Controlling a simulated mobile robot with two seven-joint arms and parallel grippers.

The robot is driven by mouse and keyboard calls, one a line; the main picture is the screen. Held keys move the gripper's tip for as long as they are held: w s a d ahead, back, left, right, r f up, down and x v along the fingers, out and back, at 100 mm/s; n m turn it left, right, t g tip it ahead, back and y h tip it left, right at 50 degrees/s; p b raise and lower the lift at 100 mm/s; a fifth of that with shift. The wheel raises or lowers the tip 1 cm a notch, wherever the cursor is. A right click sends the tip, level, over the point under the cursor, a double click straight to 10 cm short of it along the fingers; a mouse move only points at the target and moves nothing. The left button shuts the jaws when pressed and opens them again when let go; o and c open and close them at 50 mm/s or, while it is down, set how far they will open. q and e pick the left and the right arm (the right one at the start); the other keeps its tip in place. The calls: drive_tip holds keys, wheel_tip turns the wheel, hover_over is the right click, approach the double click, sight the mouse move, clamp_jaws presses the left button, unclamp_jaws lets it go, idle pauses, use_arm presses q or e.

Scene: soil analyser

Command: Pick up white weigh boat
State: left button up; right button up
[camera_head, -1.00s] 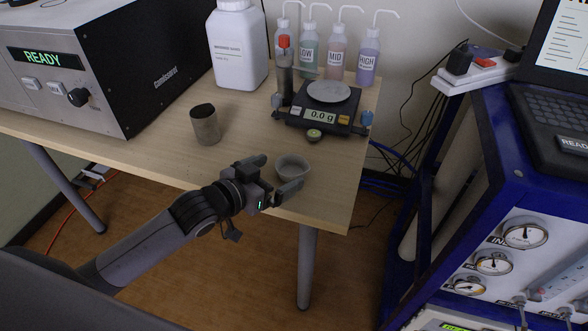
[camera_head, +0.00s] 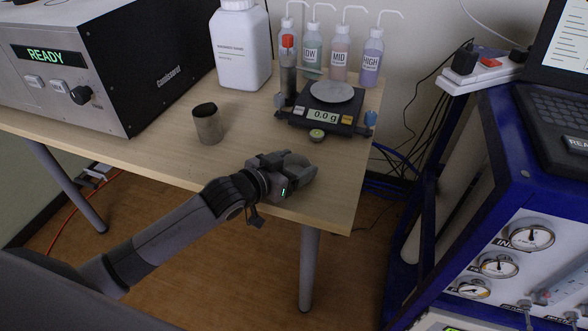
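The white weigh boat (camera_head: 296,160), a small shallow dish that looks grey in this light, is at the front right part of the table. It is mostly hidden by my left gripper (camera_head: 288,167), whose fingers are on either side of it. The fingers are close to the boat's sides, but whether they press on it cannot be told. The boat appears to be at table height. My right gripper is not in view.
A balance (camera_head: 326,113) reading 0.0 g stands behind the boat, with a small round green-topped item (camera_head: 317,135) before it. A dark-topped cylinder (camera_head: 207,124) stands left. Wash bottles (camera_head: 340,58) and a white jug (camera_head: 241,50) are behind. The table's right edge is close.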

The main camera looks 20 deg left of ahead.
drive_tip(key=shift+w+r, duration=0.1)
use_arm(q)
drive_tip(key=shift+r, duration=0.45)
wheel_tip(320, 180, up, 19)
drive_tip(key=p, duration=0.4)
drive_tip(key=s+a+f+n+t+y+p, duration=0.1)
drive_tip(key=s+a+n+y+p, duration=0.25)
drive_tip(key=s, duration=0.35)
drive_tip(key=s+a+f+n+y+p, duration=0.1)
drive_tip(key=s+a+n+y+p, duration=0.2)
drive_tip(key=s, duration=0.4)
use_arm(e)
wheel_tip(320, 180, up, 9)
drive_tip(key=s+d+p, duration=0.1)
use_arm(q)
drive_tip(key=shift+w+d+r+m+g+h+b, duration=0.15)
drive_tip(key=shift+w+d+r+m+h+b, duration=0.2)
drive_tip(key=shift+w+d+m+h+b, duration=1.45)
drive_tip(key=shift+w+d+r+m+g+h+b, duration=0.3)
drive_tip(key=shift+w+b, duration=0.45)
drive_tip(key=shift+w, duration=2.15)
drive_tip(key=shift+w+d+r+m+g+h+b, duration=0.1)
drive_tip(key=shift+w+d+r+m+h+b, duration=0.3)
drive_tip(key=shift+w+d+m+h+b, duration=1.4)
use_arm(e)
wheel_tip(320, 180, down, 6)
drive_tip(key=p, duration=0.1)
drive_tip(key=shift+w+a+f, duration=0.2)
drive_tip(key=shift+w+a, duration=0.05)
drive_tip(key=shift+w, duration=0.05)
